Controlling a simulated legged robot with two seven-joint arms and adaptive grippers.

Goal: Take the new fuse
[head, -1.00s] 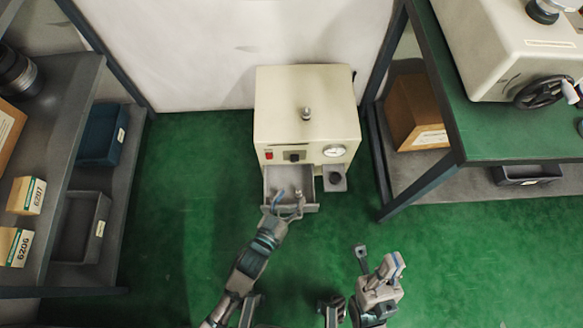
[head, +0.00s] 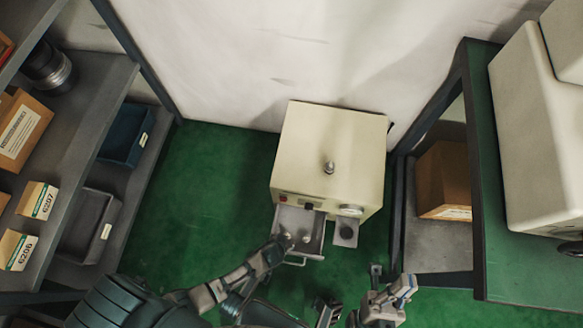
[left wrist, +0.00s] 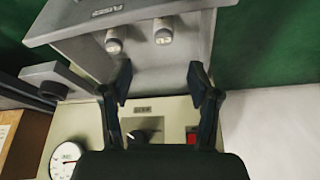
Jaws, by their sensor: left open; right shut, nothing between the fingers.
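A cream machine (head: 325,150) stands on the floor with its grey drawer (head: 305,218) pulled open. I cannot tell which is new. My left gripper (left wrist: 160,84) is open and empty, its fingertips pointing into the drawer, short of the fuses. In the head view it hides part of the drawer's left side. My right gripper (head: 408,288) is shut and empty, right of the drawer and nearer me.
A small grey holder (head: 345,233) juts out beside the drawer, below a gauge (left wrist: 68,155). A knob (left wrist: 140,137) and a red switch (left wrist: 191,135) are on the machine's front. Shelves with boxes (head: 38,200) stand left; a green-topped bench (head: 520,275) stands right.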

